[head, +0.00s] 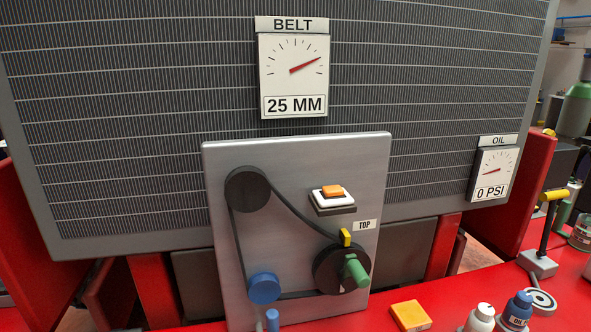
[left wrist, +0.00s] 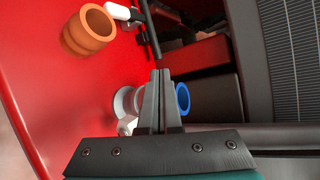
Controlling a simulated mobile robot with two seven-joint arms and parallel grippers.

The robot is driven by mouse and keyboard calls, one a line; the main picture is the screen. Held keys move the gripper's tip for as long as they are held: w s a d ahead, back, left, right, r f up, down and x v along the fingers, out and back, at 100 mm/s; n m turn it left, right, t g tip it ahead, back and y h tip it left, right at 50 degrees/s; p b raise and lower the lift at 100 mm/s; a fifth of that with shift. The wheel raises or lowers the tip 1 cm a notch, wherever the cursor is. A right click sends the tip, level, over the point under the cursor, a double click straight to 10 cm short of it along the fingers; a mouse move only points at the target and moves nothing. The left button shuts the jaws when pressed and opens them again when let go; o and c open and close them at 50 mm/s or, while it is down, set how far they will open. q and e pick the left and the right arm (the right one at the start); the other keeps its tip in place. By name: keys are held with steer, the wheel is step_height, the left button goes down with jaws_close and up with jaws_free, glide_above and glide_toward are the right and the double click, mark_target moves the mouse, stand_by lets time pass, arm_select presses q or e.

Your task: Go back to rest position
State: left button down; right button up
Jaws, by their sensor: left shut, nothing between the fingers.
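My left gripper (left wrist: 160,100) shows in the left wrist view with its two dark fingers pressed together and nothing held between them. Beyond the fingertips are a blue ring-shaped part (left wrist: 183,98) and a pale round fitting (left wrist: 124,100), partly hidden by the fingers. I cannot tell whether the fingers touch them. Neither gripper shows in the head view. My right gripper is out of view.
A metal panel (head: 298,190) carries a belt, black pulleys (head: 247,190), a blue roller (head: 263,288) and a green handle (head: 356,270). Bottles (head: 515,312) and an orange block (head: 410,316) rest on the red surface. An orange ring-shaped part (left wrist: 88,30) shows in the left wrist view.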

arm_select(q)
steer(key=s+d+f+n+g+h, duration=0.4)
steer(key=s+d+n+g+h, duration=0.4)
steer(key=s+d+n, duration=0.6)
steer(key=s+f+m+b, duration=0.1)
steer(key=s+f+b, duration=0.15)
steer(key=f, duration=1.15)
steer(key=s+f+b, duration=0.1)
steer(key=f+b, duration=0.2)
steer(key=f, duration=1.1)
steer(key=s+a+f+b, duration=0.1)
steer(key=s+f+b, duration=0.1)
steer(key=s+f, duration=0.5)
steer(key=s+a+f+g+b, duration=0.1)
steer(key=s+a+f+b, duration=0.1)
steer(key=s+f, duration=0.6)
step_height(320, 180, down, 4)
steer(key=shift+r+m+b, duration=0.15)
steer(key=shift+m+b, duration=0.15)
steer(key=shift+b, duration=0.3)
steer(key=c, duration=1.6)
jaws_free()
steer(key=shift+a, duration=0.1)
